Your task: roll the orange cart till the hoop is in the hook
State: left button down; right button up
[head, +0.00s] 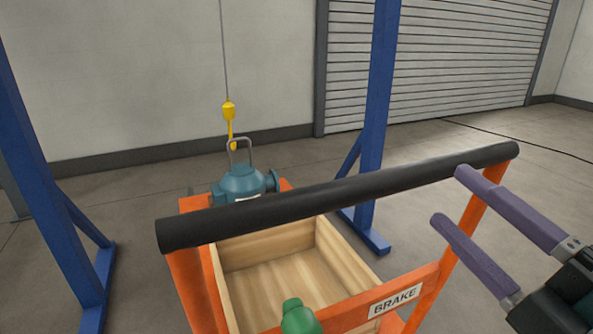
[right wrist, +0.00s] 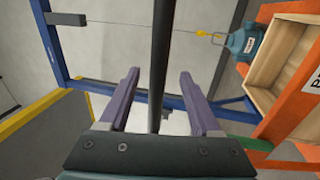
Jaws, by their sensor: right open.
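The orange cart (head: 455,240) has a black handle bar (head: 340,195) across its near side. A teal pump (head: 242,183) with a grey metal hoop (head: 250,148) on top stands at its far end. A yellow hook (head: 229,112) hangs on a cable, its lower end overlapping the hoop's top in the head view; I cannot tell whether it passes through. My right gripper (head: 449,197) is open near the bar's right end. In the right wrist view, the bar (right wrist: 160,60) runs between its purple fingers (right wrist: 157,78), with gaps on both sides. My left gripper is out of view.
A wooden crate (head: 344,252) sits on the cart behind the bar. A BRAKE label (head: 394,301) and a green knob (head: 299,317) are on the near side. Blue posts (head: 377,100) of a frame stand left and right of the cart.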

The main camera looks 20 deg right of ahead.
jog(key=x, duration=0.9)
jog(key=shift+w, duration=0.3)
jog(key=shift+r, duration=0.1)
grip_shut()
dwell(0.9)
